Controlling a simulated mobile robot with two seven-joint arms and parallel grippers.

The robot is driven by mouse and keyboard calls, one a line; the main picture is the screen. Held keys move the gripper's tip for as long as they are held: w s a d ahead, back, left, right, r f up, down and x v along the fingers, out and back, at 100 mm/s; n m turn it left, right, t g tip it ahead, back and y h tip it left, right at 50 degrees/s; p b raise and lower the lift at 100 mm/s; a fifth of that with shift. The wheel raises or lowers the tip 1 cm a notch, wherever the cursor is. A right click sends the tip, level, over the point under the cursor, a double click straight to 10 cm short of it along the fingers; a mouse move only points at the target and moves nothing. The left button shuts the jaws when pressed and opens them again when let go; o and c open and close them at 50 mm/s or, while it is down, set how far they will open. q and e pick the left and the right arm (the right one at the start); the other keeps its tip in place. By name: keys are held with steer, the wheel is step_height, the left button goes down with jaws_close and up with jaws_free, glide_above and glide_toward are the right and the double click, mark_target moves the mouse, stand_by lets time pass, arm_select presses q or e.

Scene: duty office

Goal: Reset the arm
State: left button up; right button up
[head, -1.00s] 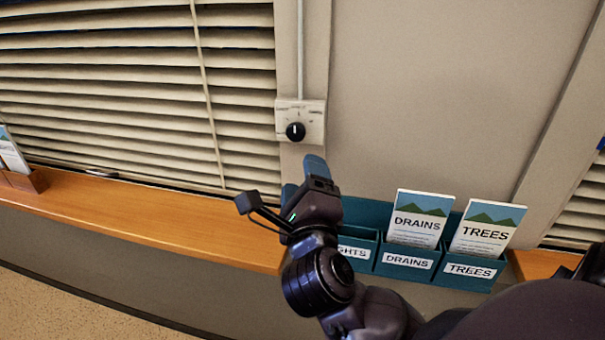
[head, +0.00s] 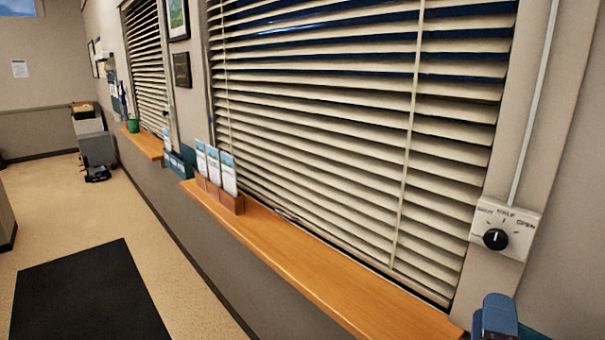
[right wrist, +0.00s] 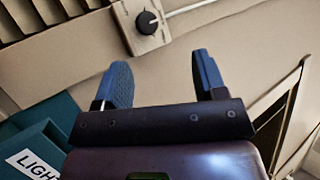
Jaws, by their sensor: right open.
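My right gripper (right wrist: 160,85) is open and empty in the right wrist view, its two blue fingers spread apart. Only its blue fingertip part (head: 497,315) shows at the bottom right of the head view, below the knob. The black rotary knob (head: 495,239) sits on a pale wall plate marked with words, of which HALF and OPEN can be read. The knob also shows in the right wrist view (right wrist: 147,22), beyond the fingers and apart from them. My left gripper is in no view.
Window blinds (head: 350,120) are down with slats tilted, above a wooden sill (head: 300,265). A wooden holder (head: 222,195) with leaflets stands on the sill. A dark mat (head: 90,290) lies on open floor.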

steer(key=s+a+f+n+g+y, duration=0.1)
steer(key=s+f+n+g+y, duration=0.15)
steer(key=f+n+y, duration=0.65)
steer(key=s+a+f+n+g+y, duration=0.15)
steer(key=f+n+g, duration=0.25)
steer(key=f+n, duration=1.05)
steer(key=s+d+f+g, duration=0.2)
steer(key=f, duration=0.4)
steer(key=s+d+f+g+h, duration=0.1)
steer(key=s+d+f+g, duration=0.1)
steer(key=f, duration=0.5)
steer(key=shift+s+m+b, duration=0.35)
steer(key=shift+s, duration=0.2)
